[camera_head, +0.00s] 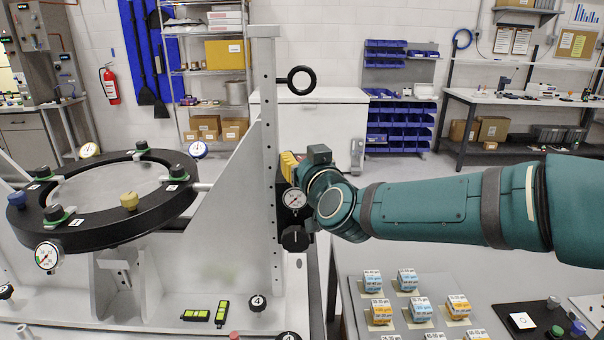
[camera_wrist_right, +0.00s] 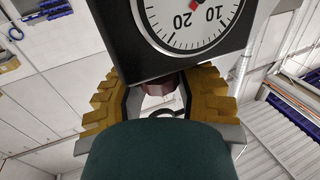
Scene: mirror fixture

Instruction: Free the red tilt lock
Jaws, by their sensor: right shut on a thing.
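The mirror fixture has a tall grey upright (camera_head: 268,130) and a black ring (camera_head: 105,215) around a pale mirror disc (camera_head: 95,187). A black gauge block with a white dial (camera_head: 295,198) sits on the upright; the dial (camera_wrist_right: 190,22) fills the top of the right wrist view. Below the block in that view, a dark red knob (camera_wrist_right: 165,86), apparently the tilt lock, sits between the yellow fingers of my right gripper (camera_wrist_right: 157,97). The gripper is shut on it. In the head view, my right gripper (camera_head: 290,165) is beside the gauge and hides the red lock. My left gripper is out of view.
A black knob (camera_head: 295,238) is below the gauge, and a black ring handle (camera_head: 301,80) sticks out above. Yellow-black levels (camera_head: 222,313) lie on the fixture base. Several small boxes (camera_head: 380,311) stand on the grey table at lower right.

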